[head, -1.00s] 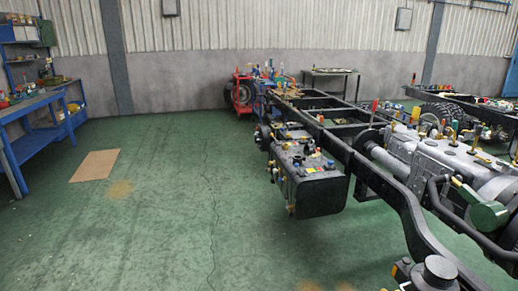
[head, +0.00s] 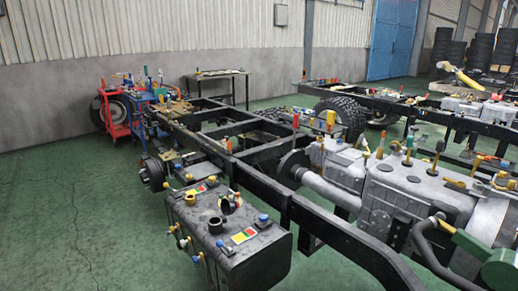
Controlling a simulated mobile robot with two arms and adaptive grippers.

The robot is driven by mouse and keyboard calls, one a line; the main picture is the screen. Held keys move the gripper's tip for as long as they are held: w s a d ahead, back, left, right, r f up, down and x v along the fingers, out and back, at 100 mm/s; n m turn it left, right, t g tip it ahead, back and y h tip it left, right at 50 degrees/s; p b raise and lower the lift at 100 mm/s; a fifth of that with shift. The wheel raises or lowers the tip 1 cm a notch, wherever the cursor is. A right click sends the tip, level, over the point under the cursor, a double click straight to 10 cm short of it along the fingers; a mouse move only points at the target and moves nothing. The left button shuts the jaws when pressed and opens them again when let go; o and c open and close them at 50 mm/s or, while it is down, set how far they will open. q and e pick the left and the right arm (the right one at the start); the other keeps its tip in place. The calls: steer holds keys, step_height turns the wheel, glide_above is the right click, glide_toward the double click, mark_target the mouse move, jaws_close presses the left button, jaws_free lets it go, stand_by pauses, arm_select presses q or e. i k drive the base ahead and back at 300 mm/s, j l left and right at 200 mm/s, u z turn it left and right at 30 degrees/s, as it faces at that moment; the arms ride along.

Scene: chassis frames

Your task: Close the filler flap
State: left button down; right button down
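A dark box-shaped tank (head: 250,262) hangs on the near left side of the black chassis frame (head: 265,192) in the head view. On its top are small dark round fittings, one of them a short black neck (head: 215,225) that looks like a filler. A second dark round piece (head: 228,206) stands just behind it. I cannot tell which part is the flap or how far it is open. Coloured labels and several small knobs and valves sit around them. Neither of my grippers shows in the head view.
Green floor (head: 90,225) is free to the left of the tank. A grey engine and gearbox (head: 410,195) fill the frame to the right. A red cart (head: 112,110) and a metal table (head: 218,74) stand by the back wall. A second chassis is behind right.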

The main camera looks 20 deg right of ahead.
mark_target(395, 147)
steer(key=i+z, duration=0.2)
steer(key=z, duration=0.2)
steer(key=i+j+z, duration=0.1)
steer(key=z, duration=0.25)
steer(key=i+j+z, duration=0.15)
steer(key=i+z, duration=0.25)
steer(key=i+j+z, duration=0.1)
steer(key=z, duration=0.25)
steer(key=j+z, duration=0.1)
steer(key=z, duration=0.2)
